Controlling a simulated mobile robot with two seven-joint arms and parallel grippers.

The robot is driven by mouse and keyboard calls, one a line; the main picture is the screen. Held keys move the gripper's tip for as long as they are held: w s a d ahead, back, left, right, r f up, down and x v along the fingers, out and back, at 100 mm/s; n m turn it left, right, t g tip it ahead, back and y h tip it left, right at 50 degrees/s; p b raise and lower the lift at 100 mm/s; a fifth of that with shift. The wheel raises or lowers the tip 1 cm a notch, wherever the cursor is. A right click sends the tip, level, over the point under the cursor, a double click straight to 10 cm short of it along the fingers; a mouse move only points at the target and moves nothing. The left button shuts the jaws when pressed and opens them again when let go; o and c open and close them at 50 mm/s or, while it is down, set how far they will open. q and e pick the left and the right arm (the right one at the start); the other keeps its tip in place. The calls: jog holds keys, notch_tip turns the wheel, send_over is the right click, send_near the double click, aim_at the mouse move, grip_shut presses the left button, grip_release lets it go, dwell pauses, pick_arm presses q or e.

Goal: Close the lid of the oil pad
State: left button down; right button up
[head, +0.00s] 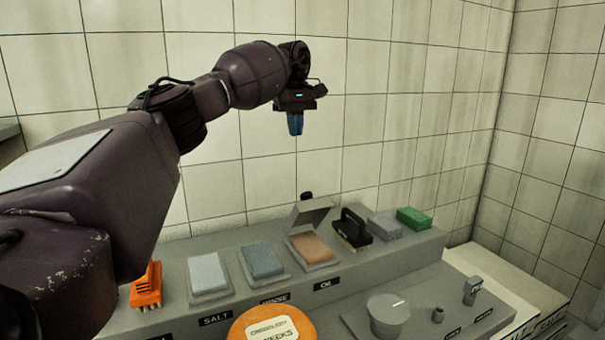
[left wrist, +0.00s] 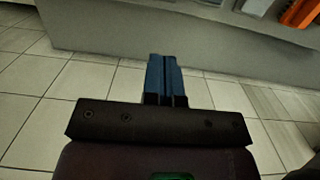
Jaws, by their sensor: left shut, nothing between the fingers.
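The oil pad (head: 312,248) is a brown pad on a grey base, on the raised grey shelf behind the "OIL" label (head: 326,284). Its grey lid (head: 309,212) stands open, tilted up at the back of the pad, with a dark knob (head: 307,196) at its top. My left gripper (head: 296,124) hangs with its blue fingers pointing down, well above the lid and apart from it, in front of the tiled wall. The fingers are shut and empty; they also show in the left wrist view (left wrist: 165,80) over floor tiles. My right gripper is not in view.
Light blue-grey pads (head: 208,272) (head: 262,260) lie left of the oil pad. A black-handled brush (head: 352,228), a grey block (head: 384,226) and a green block (head: 413,218) stand right. An orange brush (head: 146,286), an orange cheese wheel (head: 272,328) and a grey knob (head: 387,314) are nearer.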

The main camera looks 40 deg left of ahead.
pick_arm(q)
send_near(305, 194)
jog(key=w+a+f, duration=0.2)
jog(key=a+f, duration=0.2)
jog(key=f, duration=0.1)
jog(key=shift+s+d+f+p, duration=0.25)
jog(key=shift+d+f, duration=0.3)
jog(key=shift+d, duration=0.2)
jog(key=shift+s+d+f+p, duration=0.1)
jog(key=shift+d+f+p, duration=0.1)
jog(key=shift+d+f, duration=0.5)
jog(key=shift+d+r, duration=0.15)
jog(key=shift+s+d, duration=0.2)
jog(key=shift+d, duration=0.05)
jog(key=shift+s+d+y+p, duration=0.1)
jog(key=shift+d+y+p, duration=0.05)
jog(key=shift+y+p, duration=0.2)
